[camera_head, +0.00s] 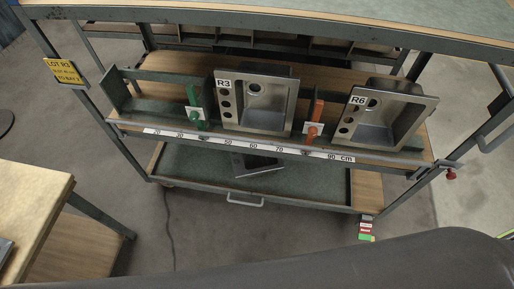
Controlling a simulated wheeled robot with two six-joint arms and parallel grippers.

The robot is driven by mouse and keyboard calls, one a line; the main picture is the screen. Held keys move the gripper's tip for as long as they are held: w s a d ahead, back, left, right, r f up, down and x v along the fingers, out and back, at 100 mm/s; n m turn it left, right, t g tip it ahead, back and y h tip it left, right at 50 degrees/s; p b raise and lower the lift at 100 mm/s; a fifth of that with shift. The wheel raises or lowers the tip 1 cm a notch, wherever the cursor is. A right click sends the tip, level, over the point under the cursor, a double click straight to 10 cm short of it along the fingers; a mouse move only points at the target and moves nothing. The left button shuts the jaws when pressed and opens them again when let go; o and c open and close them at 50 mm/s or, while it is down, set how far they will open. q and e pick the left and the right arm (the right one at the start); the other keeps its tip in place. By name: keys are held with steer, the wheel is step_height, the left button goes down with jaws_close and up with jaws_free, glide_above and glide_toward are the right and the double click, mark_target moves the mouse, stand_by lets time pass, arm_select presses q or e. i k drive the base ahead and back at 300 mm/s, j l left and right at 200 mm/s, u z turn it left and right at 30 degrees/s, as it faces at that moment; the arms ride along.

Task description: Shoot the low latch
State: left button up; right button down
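A metal cart rack (240,192) holds sinks on a tilted middle shelf. A small red knob on a metal fitting (450,174) sits at the right end of that shelf's front rail; I cannot tell whether it is a latch, or its state. Lower down, at the rack's front right leg, is a small stack of red, white and green labels or parts (366,231), too small to make out. Neither of my grippers is in view.
Sink R3 (284,109) and sink R6 (405,127) lean on the shelf, with a green divider (194,98) and an orange divider (317,110). A scale strip (235,142) runs along the rail. A wooden table (28,205) stands at left. A cable (168,215) crosses the floor.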

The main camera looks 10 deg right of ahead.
mark_target(451, 176)
steer(key=z, duration=2.1)
